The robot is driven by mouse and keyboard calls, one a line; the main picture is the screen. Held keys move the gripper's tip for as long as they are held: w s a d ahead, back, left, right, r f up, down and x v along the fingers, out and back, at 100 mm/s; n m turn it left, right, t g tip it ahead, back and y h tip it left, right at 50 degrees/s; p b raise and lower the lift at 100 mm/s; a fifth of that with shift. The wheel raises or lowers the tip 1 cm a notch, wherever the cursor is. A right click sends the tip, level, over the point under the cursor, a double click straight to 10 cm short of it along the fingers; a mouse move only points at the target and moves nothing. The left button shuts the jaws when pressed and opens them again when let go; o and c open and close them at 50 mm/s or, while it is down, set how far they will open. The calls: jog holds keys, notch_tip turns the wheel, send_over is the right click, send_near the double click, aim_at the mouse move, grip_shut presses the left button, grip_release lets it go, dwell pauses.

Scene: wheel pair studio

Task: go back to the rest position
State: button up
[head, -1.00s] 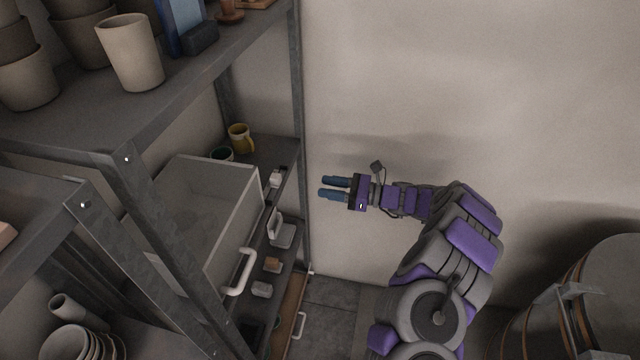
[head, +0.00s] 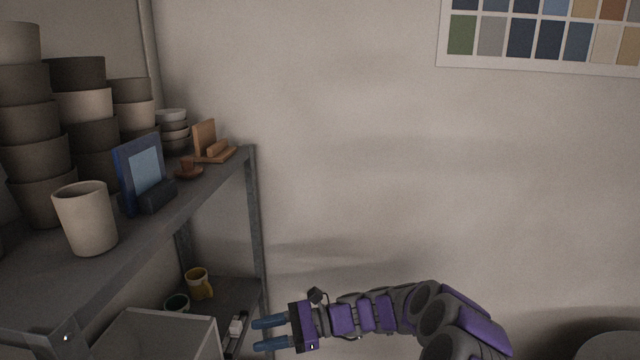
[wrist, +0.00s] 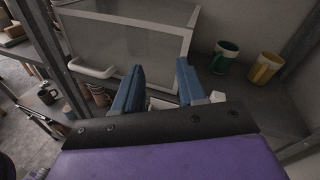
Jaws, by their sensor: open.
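My gripper (head: 270,334) is at the end of my purple and grey arm, low in the middle of the head view, in front of the bare wall and right of the shelf. Its two blue fingers are apart with nothing between them. In the wrist view the gripper (wrist: 158,82) also shows open and empty, pointing toward a grey drawer or box (wrist: 125,45) with a white handle.
A metal shelf (head: 150,240) at left holds stacked pots, a beige cup (head: 86,218) and a blue frame (head: 140,172). A yellow mug (head: 199,284) and a green mug (wrist: 224,57) stand on a lower shelf. The wall area above my arm is clear.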

jog(key=s+d+r+n+g+h, duration=0.1)
jog(key=s+d+r+n+h, duration=0.2)
jog(key=s, duration=0.7)
jog(key=s+d+r+n+g+h, duration=0.1)
jog(key=s+r+n+h, duration=0.3)
jog(key=s, duration=0.5)
jog(key=s+d+f+n+t+h, duration=0.2)
jog(key=s+d+f+h, duration=0.1)
jog(key=s+d, duration=0.5)
jog(key=s+d+f+n+t+h, duration=0.1)
jog(key=s+d+f+n+h, duration=0.2)
jog(key=s+d+h, duration=0.3)
jog(key=s+d, duration=0.3)
jog(key=d, duration=0.4)
jog(key=shift+d+t+h, duration=0.3)
jog(key=shift+t, duration=0.1)
